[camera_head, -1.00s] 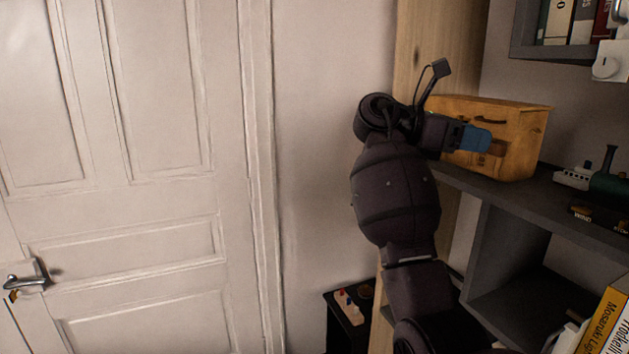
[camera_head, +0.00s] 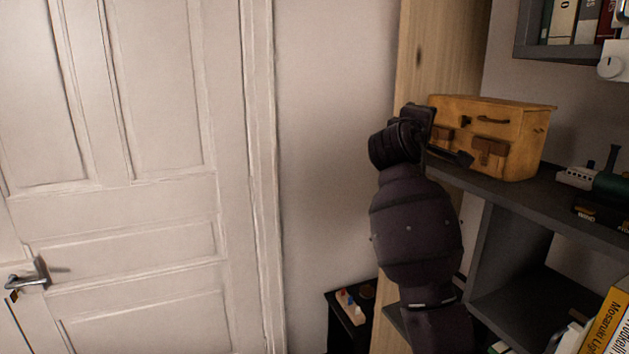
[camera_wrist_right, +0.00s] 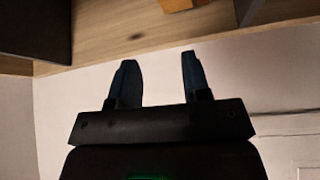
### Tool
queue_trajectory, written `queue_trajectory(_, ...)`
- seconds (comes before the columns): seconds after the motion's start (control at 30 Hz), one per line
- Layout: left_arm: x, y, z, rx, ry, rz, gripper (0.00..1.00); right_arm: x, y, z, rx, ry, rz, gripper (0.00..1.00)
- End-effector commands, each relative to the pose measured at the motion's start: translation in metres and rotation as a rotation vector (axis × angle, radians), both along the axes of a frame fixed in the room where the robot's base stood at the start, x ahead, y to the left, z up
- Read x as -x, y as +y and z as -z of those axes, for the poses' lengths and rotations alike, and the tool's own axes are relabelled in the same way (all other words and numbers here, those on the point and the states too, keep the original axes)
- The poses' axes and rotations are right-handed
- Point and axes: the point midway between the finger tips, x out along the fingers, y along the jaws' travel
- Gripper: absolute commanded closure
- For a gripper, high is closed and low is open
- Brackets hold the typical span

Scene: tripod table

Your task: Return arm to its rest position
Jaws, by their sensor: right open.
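My right arm (camera_head: 415,230) rises from the bottom of the head view, in front of the shelf unit. Behind the fingers is a plain pale wall. My left gripper is not in view.
A wooden panel (camera_head: 432,60) edges the shelf. A white door (camera_head: 140,200) fills the left. A small dark table (camera_head: 342,325) stands low. The pale wall between door and panel is clear.

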Motion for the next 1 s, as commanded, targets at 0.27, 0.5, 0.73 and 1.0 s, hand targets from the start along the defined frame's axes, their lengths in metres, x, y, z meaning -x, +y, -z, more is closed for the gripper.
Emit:
queue_trajectory(0.27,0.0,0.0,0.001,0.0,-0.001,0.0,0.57,0.008,0.01,0.111,-0.464,-0.234,-0.39,0.56)
queue_trajectory(0.5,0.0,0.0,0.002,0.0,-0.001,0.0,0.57,0.046,0.009,0.205,-0.826,-0.29,-0.568,0.56)
queue_trajectory(0.73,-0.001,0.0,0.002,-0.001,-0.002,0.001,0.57,0.1,0.001,0.292,-1.108,-0.28,-0.626,0.56)
queue_trajectory(1.0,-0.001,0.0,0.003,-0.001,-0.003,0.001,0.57,0.181,-0.014,0.391,-1.31,-0.202,-0.575,0.56)
